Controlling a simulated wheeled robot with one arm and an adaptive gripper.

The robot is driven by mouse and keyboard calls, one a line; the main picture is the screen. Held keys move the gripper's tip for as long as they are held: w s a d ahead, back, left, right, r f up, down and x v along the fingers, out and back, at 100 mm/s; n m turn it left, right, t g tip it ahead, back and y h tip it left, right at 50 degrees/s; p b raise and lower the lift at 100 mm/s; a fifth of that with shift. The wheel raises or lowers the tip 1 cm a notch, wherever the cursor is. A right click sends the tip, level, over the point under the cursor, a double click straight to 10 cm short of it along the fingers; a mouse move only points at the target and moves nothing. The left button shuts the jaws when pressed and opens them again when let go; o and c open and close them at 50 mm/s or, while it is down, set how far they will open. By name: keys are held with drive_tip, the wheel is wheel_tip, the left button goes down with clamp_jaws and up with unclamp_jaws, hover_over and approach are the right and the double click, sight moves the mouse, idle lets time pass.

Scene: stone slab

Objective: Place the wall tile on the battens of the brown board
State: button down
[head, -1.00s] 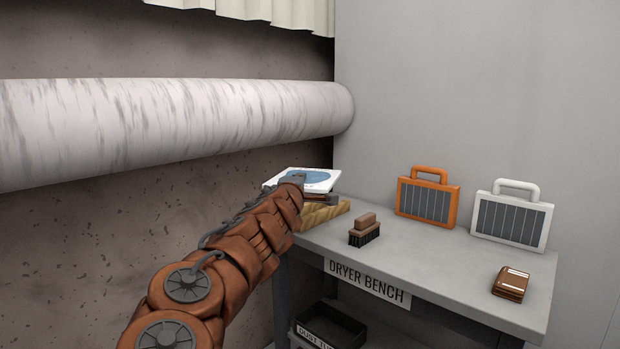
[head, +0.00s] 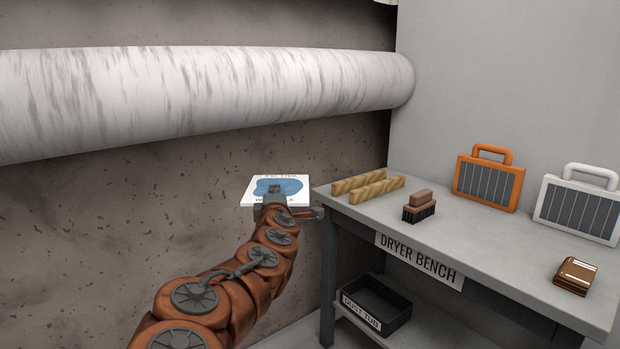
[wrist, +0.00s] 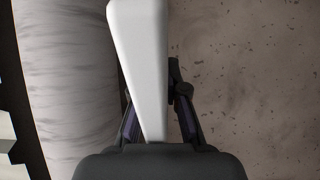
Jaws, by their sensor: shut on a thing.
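The wall tile (head: 262,201) is a white square with a blue picture and dark lettering. In the head view it is off the left end of the bench, in front of the brown stone wall. My gripper (head: 277,191) is shut on its near edge. In the wrist view the tile (wrist: 143,60) shows edge-on as a white strip between the fingers (wrist: 156,115). Two pale wooden battens (head: 376,190) lie side by side on the bench's left end, to the right of the tile and apart from it. I cannot make out a brown board under them.
The grey dryer bench (head: 480,248) also bears a brush (head: 419,207), an orange case (head: 489,180), a white case (head: 578,208) and a brown block (head: 576,277). A black dust tub (head: 377,303) sits below. A thick pale pipe (head: 210,95) crosses above the tile.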

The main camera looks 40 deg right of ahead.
drive_tip(key=w+a+f+n+t+y, duration=0.1)
drive_tip(key=w+a+f+n+y, duration=0.2)
drive_tip(key=a, duration=0.7)
drive_tip(key=w+a+f+n+t+y, duration=0.1)
drive_tip(key=w+a+f+y, duration=0.4)
drive_tip(key=a, duration=0.5)
drive_tip(key=shift+w+a+f+n+y, duration=0.35)
drive_tip(key=shift+w+f+n, duration=0.5)
drive_tip(key=shift+w, duration=0.35)
drive_tip(key=shift+d+r, duration=0.1)
drive_tip(key=shift+r, duration=0.3)
drive_tip(key=shift+f, duration=0.8)
